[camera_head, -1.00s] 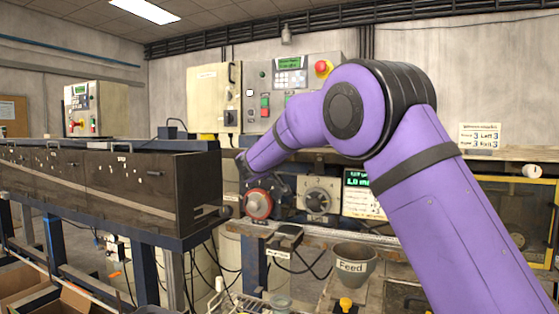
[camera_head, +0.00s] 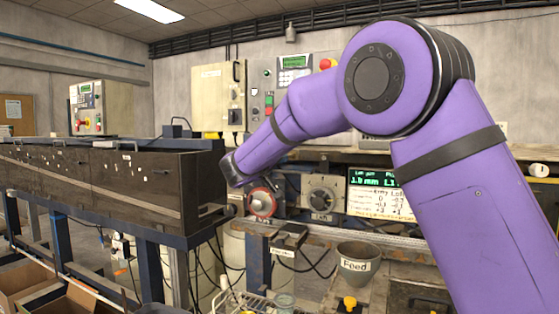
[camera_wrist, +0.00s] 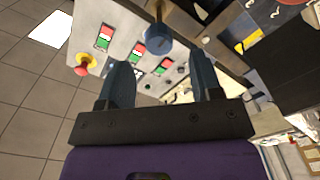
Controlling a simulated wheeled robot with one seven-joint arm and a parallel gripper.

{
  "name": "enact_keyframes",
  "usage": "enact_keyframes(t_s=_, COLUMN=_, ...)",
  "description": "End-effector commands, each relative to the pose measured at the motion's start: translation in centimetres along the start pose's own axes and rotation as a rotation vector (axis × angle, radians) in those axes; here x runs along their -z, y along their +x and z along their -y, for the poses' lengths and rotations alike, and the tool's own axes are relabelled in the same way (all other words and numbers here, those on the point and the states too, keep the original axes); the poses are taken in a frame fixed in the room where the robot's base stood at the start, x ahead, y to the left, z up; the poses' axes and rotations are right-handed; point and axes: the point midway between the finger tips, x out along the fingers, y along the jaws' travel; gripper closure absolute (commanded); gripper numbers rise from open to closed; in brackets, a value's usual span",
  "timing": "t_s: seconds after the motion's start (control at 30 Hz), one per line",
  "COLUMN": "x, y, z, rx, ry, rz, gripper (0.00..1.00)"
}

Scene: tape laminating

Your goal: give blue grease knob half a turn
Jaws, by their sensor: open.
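In the wrist view a round blue knob (camera_wrist: 158,39) sits ahead of my gripper (camera_wrist: 161,72), near the top middle of the picture. I take it for the grease knob. My two dark fingers stand wide apart, with nothing between them. The knob lies beyond the fingertips, roughly in line with the gap, and no finger seems to touch it. In the head view my purple arm reaches toward the machine front. I cannot make out my fingers or the blue knob there.
A red-ringed knob (camera_head: 262,203) and a grey dial (camera_head: 322,198) sit low on the machine beside a lit display (camera_head: 376,193). A long dark housing (camera_head: 150,185) stands left. A Feed pot (camera_head: 357,265) stands below. A red-yellow stop button (camera_wrist: 84,63) shows in the wrist view.

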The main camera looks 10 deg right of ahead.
Motion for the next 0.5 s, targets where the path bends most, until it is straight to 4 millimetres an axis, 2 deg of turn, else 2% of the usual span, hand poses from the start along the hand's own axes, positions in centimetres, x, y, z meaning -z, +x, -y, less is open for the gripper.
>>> enact_keyframes(t_s=0.1, x=0.0, y=-1.6, z=0.0, rx=0.001, ry=0.001, rz=0.0, gripper=0.41)
enact_keyframes(t_s=0.2, x=0.0, y=-2.3, z=0.0, rx=0.001, ry=-0.001, rz=0.001, gripper=0.41)
enact_keyframes(t_s=0.5, x=-0.1, y=-2.7, z=0.0, rx=0.0, ry=0.0, rz=0.001, gripper=0.41)
